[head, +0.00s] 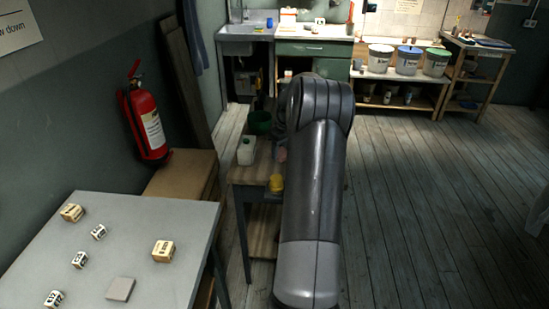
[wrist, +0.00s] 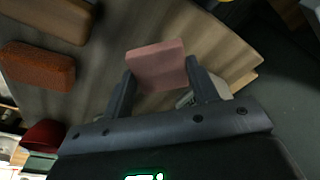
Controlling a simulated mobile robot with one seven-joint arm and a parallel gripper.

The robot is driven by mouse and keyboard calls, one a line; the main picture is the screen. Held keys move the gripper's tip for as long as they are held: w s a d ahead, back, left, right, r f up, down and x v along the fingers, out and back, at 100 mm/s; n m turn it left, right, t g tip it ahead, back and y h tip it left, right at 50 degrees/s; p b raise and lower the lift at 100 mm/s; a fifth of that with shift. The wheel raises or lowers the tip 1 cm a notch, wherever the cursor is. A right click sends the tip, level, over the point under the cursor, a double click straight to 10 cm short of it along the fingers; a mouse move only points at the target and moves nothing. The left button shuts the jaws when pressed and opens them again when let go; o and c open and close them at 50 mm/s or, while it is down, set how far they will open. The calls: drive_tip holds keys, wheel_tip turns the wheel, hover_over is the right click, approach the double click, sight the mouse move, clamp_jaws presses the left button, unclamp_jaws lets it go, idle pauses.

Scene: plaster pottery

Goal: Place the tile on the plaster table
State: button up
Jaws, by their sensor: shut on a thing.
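In the wrist view my gripper (wrist: 160,76) is shut on a pinkish-red tile (wrist: 157,64), which sits between the two fingertips. A wooden surface (wrist: 222,45) lies behind the tile; I cannot tell whether the tile touches it. In the head view my arm reaches away over a wooden table (head: 255,174) and hides the gripper. A small pinkish patch shows beside the arm, too small to identify. A grey-topped table (head: 165,235) stands at the front left. I cannot tell from the frames which table is the plaster one.
The grey table holds several small lettered blocks (head: 163,251) and a flat grey square (head: 120,289). The wrist view shows a reddish-brown block (wrist: 38,66). Floor at right is clear.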

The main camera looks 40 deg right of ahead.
sight(272, 166)
drive_tip(key=w, duration=0.1)
drive_tip(key=w+a+f, duration=0.1)
drive_tip(key=w+f, duration=0.1)
drive_tip(key=shift+w+a+f, duration=0.2)
drive_tip(key=shift+a, duration=0.05)
drive_tip(key=shift+f, duration=1.9)
drive_tip(key=shift+f, duration=0.15)
drive_tip(key=o, duration=1)
